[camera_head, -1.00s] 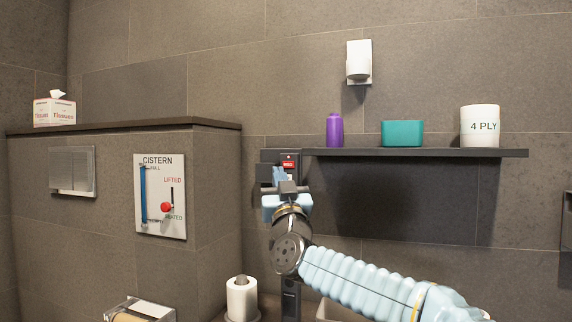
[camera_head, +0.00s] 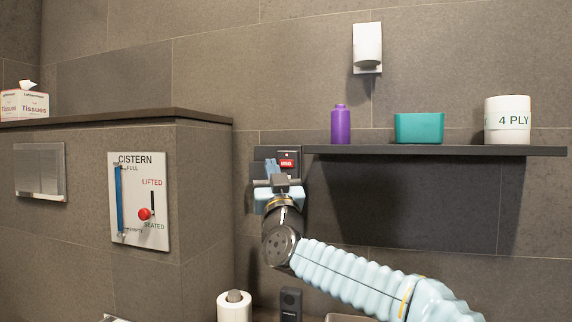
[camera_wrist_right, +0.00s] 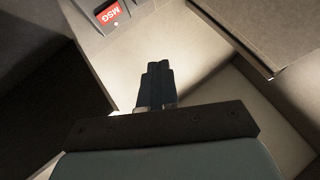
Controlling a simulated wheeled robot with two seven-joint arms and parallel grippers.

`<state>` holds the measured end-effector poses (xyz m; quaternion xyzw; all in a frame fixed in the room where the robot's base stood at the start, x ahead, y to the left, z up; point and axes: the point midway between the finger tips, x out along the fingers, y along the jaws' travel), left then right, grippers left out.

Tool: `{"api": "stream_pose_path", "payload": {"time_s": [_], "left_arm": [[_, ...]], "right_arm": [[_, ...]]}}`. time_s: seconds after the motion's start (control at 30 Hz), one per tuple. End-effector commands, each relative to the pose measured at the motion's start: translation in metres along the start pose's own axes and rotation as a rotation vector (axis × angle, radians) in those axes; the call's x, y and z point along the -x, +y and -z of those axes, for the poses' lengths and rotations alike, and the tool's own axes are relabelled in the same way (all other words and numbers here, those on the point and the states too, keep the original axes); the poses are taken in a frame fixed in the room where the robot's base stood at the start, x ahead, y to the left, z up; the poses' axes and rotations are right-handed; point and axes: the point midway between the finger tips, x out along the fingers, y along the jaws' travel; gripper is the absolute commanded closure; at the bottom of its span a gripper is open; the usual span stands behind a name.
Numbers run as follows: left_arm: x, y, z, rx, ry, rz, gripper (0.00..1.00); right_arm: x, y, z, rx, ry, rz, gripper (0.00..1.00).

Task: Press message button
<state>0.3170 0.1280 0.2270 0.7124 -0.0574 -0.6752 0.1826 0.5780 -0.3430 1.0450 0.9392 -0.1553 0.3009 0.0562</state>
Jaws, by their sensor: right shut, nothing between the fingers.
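The red message button (camera_head: 287,163), with small white lettering, is on a dark wall panel (camera_head: 299,155) at the left end of the shelf. In the right wrist view it is the red patch marked MSG (camera_wrist_right: 110,14), at the top left on a pale panel face. My right gripper (camera_head: 271,168) is shut and empty, just below and left of the red button in the head view. In the right wrist view its closed dark fingers (camera_wrist_right: 157,80) point toward the panel, apart from the red patch in the picture. Whether the fingertips touch the panel is unclear. My left gripper is not in view.
A dark shelf (camera_head: 435,151) juts from the wall, holding a purple bottle (camera_head: 341,126), a teal box (camera_head: 419,128) and a white roll (camera_head: 507,120). A cistern panel (camera_head: 139,202) is at left. A paper roll (camera_head: 234,308) stands below.

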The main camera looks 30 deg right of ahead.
Motion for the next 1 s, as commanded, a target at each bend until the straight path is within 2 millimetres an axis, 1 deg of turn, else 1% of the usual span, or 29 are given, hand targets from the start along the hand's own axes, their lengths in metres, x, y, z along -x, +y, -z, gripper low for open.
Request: {"api": "stream_pose_path", "payload": {"time_s": [0.4,0.5,0.7,1.0], "left_arm": [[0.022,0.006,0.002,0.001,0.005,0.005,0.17],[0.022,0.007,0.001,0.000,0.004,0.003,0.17],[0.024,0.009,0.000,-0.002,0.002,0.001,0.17],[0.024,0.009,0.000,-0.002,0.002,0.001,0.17]], "right_arm": [[-0.041,0.030,-0.027,0.001,-0.003,-0.002,1.00],[-0.048,0.035,-0.033,-0.001,-0.001,-0.002,1.00],[-0.056,0.041,-0.040,0.000,0.000,0.000,1.00],[-0.057,0.042,-0.041,0.001,0.000,0.000,1.00]]}}
